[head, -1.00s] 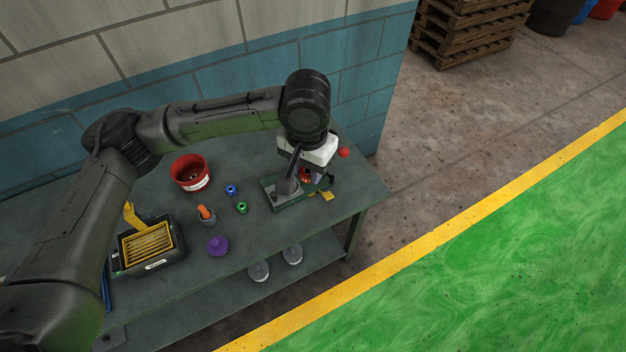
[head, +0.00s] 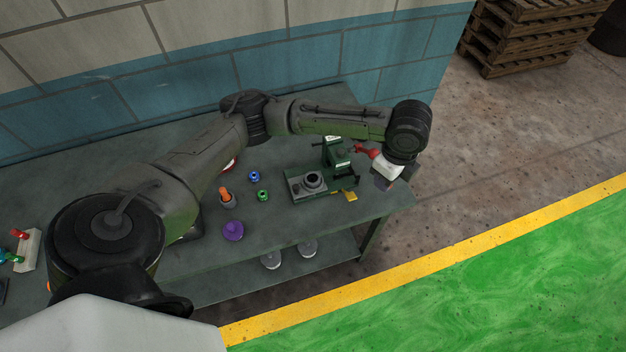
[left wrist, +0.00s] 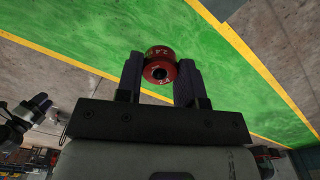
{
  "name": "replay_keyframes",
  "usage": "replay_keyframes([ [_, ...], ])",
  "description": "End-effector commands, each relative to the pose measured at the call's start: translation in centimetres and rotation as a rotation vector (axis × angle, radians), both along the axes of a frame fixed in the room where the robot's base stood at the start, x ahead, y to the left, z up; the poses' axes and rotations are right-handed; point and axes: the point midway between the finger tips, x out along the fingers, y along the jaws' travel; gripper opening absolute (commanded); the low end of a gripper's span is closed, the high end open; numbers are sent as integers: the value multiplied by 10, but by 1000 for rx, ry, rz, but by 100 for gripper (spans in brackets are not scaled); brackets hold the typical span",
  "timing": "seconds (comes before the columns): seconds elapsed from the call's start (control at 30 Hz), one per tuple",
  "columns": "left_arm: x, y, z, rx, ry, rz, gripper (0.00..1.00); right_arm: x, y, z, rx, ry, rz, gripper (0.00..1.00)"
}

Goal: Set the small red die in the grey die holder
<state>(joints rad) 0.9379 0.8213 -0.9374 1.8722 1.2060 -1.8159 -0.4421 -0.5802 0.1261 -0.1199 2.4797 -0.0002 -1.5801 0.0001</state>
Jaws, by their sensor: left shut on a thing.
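The small red die (left wrist: 159,68) is a short ring with a dark central hole and white markings; it reads 2.4. My left gripper (left wrist: 160,75) is shut on it, with one finger on each side. In the head view my left gripper (head: 383,183) hangs at the right end of the bench, right of the green machine. The die is not clearly visible there. A grey round part with a dark centre (head: 313,180), which looks like the die holder, sits on the machine's base. It is empty as far as I can see. My right gripper is not in view.
The green machine (head: 338,157) has a red-ended lever (head: 366,151) beside my left wrist. A blue die (head: 254,176), a green die (head: 263,195), an orange-handled tool (head: 225,194) and a purple knob-like piece (head: 233,231) stand left of it. A yellow piece (head: 350,196) lies in front.

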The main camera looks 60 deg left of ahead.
Motion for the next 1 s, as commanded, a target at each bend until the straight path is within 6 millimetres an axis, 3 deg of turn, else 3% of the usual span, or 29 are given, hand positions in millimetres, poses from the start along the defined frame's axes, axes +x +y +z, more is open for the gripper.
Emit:
replay_keyframes([
  [0.3,-9,46,-51,-2,4,-621,8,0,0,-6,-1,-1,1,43],
  [0.6,-21,85,-87,-2,3,-1122,8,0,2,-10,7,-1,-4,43],
  [0.8,-27,102,-99,0,0,-1325,8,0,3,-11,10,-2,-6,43],
  [1.0,-32,114,-108,-2,2,-1411,8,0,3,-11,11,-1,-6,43],
])
